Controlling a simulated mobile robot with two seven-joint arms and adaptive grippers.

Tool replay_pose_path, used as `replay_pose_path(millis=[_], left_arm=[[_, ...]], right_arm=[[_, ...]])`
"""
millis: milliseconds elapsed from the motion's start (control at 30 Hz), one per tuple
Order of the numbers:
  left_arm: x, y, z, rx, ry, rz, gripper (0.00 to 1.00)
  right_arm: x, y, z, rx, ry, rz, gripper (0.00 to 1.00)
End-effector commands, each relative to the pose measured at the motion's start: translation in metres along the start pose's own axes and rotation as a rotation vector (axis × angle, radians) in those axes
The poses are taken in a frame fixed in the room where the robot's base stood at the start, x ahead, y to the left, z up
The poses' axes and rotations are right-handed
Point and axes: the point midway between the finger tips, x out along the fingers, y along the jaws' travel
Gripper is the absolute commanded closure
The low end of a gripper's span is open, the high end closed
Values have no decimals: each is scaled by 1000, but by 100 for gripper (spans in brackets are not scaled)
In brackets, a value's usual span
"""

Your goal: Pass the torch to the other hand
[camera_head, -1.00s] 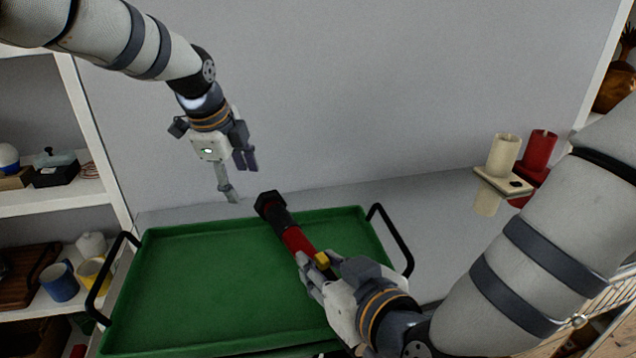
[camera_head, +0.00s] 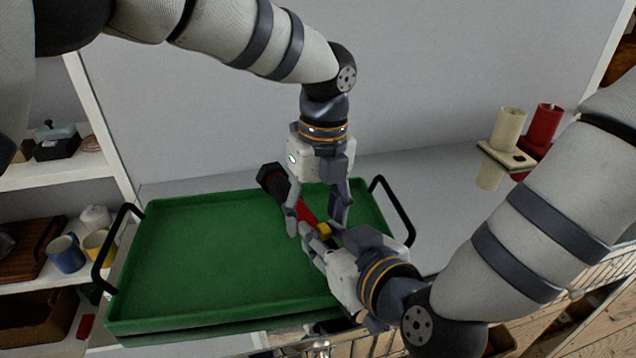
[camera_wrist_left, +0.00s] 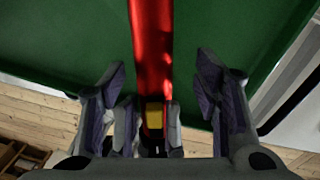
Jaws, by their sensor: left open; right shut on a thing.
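The torch has a black head (camera_head: 272,178) and a red body (camera_head: 305,212) with a yellow part (camera_head: 323,229). It is held slanting above the green tray (camera_head: 200,270). My right gripper (camera_head: 318,238) is shut on its near end. My left gripper (camera_head: 318,222) is open and points down, with one finger on each side of the red body. In the left wrist view the red body (camera_wrist_left: 152,50) runs between the open fingers of my left gripper (camera_wrist_left: 160,90), with gaps on both sides. The left gripper hides part of the torch in the head view.
The tray has black handles (camera_head: 393,210) at both ends. A cream candle (camera_head: 507,127) and a red candle (camera_head: 543,124) stand at the right. A shelf at the left holds a blue mug (camera_head: 66,254) and a yellow mug (camera_head: 97,246). The tray's left part is empty.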

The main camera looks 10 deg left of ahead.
Motion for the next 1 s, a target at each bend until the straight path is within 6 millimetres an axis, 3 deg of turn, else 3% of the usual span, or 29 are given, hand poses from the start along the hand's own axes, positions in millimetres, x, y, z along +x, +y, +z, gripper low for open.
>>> replay_pose_path(millis=[133,367,467,633,667,700,800,1000], left_arm=[[11,0,0,-1,-1,0,44],[12,0,0,-1,-2,-1,44],[12,0,0,-1,-2,-1,62],[12,0,0,-1,-2,-3,100],[11,0,0,-1,-2,-4,100],[11,-1,0,-1,-2,-5,100],[11,-1,0,-1,-2,-6,100],[11,0,0,-1,-2,-4,100]], right_arm=[[0,0,-1,-1,3,1,100],[0,0,-1,-1,3,1,100],[0,0,-1,-1,3,1,100],[0,-1,-2,-1,3,-2,100],[0,-1,-2,-1,4,-3,100],[0,-1,-2,-1,3,-4,70],[0,-1,-1,-1,2,-3,51],[0,-1,-1,-1,2,-1,51]])
